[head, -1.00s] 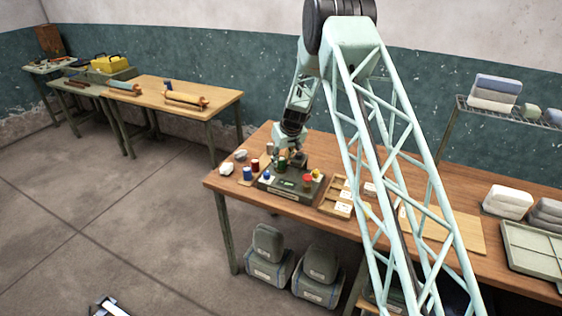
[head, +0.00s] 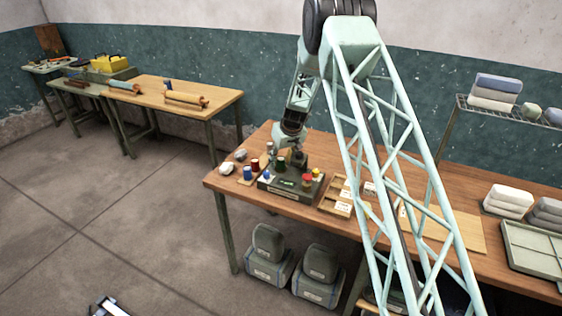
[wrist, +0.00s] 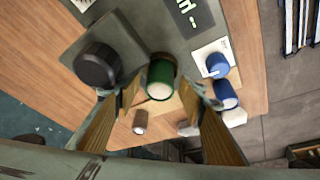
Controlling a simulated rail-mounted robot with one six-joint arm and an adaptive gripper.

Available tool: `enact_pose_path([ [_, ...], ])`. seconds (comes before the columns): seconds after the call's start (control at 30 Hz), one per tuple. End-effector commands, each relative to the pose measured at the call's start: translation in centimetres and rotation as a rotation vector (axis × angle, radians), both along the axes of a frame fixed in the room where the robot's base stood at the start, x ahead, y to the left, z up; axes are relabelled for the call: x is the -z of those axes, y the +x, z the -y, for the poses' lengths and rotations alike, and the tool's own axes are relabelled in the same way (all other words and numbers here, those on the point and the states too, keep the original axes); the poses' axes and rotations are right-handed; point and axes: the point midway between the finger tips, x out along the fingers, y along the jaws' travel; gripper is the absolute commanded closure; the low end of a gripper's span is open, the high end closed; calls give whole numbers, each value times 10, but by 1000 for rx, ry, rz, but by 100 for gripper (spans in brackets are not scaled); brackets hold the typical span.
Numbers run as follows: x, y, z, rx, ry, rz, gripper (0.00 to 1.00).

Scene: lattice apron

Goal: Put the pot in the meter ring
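A green pot (wrist: 160,78) with a pale top stands between the fingers of my gripper (wrist: 160,100) in the wrist view. The fingers are spread, with a narrow gap visible on each side of the pot. In the head view the green pot (head: 281,162) is at the dark grey meter (head: 290,194), under my gripper (head: 279,154). The meter also shows in the wrist view (wrist: 135,25), with a black round part (wrist: 98,64) beside the pot. The ring itself is hidden, so I cannot tell whether the pot sits in it.
Blue (head: 247,173) and dark red (head: 255,164) pots stand left of the meter. Pale lumps (head: 227,169) lie near the bench's left end. A red-topped pot (head: 307,181) is on the right. A compartment tray (head: 337,208) stands right of the meter.

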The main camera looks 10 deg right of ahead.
Motion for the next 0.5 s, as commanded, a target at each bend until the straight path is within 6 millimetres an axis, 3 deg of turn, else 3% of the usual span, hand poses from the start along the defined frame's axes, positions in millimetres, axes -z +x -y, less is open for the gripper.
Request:
enact_pose_path([
  [0.27, -8, -2, 1, 0, 0, 1, 63],
  [0.5, -28, -10, 3, 0, 0, 1, 63],
])
